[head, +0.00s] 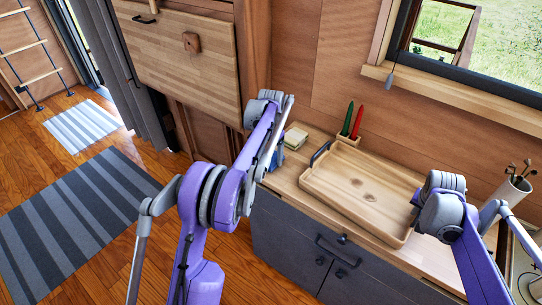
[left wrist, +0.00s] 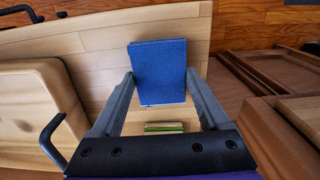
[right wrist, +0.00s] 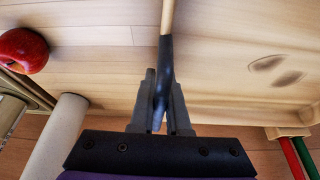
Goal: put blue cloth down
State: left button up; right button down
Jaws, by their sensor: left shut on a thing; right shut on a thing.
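The blue cloth (left wrist: 158,72) shows in the left wrist view as a flat rectangle between the fingertips of my left gripper (left wrist: 160,80), which is shut on it. Below it lies the wooden counter top. In the head view my left arm reaches over the counter's left end; its fingers and the cloth are mostly hidden there. My right gripper (right wrist: 162,88) is shut on the dark handle (right wrist: 166,60) of the wooden tray (head: 350,190). In the head view my right gripper (head: 418,212) is at the tray's right end, partly hidden by my arm.
A yellow-green sponge stack (head: 296,137) lies left of the tray. Red and green handles (head: 351,122) stand behind the tray. A white utensil holder (head: 510,193) stands at the right. A red apple (right wrist: 22,48) shows in the right wrist view. Grey cabinets (head: 300,245) are below.

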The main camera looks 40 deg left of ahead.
aim_at(271, 157)
pick_arm(q)
jog(key=shift+f, duration=0.2)
jog(key=o, duration=1.5)
jog(key=shift+f, duration=0.1)
notch_tip(271, 157, up, 12)
jog(key=s+d+r+t, duration=0.1)
jog(key=s+d, duration=0.2)
jog(key=d, duration=0.2)
jog(key=s+d+r, duration=0.1)
jog(key=s+d, duration=0.2)
jog(key=d, duration=0.2)
jog(key=s+d+f+t, duration=0.1)
jog(key=s+d+f, duration=0.3)
jog(key=s, duration=0.4)
jog(key=s+d+f+t, duration=0.1)
jog(key=s+d+f, duration=0.3)
jog(key=s+d, duration=0.2)
jog(key=s+d+f+t, duration=0.2)
jog(key=s+d+f, duration=0.2)
jog(key=s, duration=0.6)
jog(key=shift+s+d+f, duration=0.2)
jog(key=shift+d, duration=0.6)
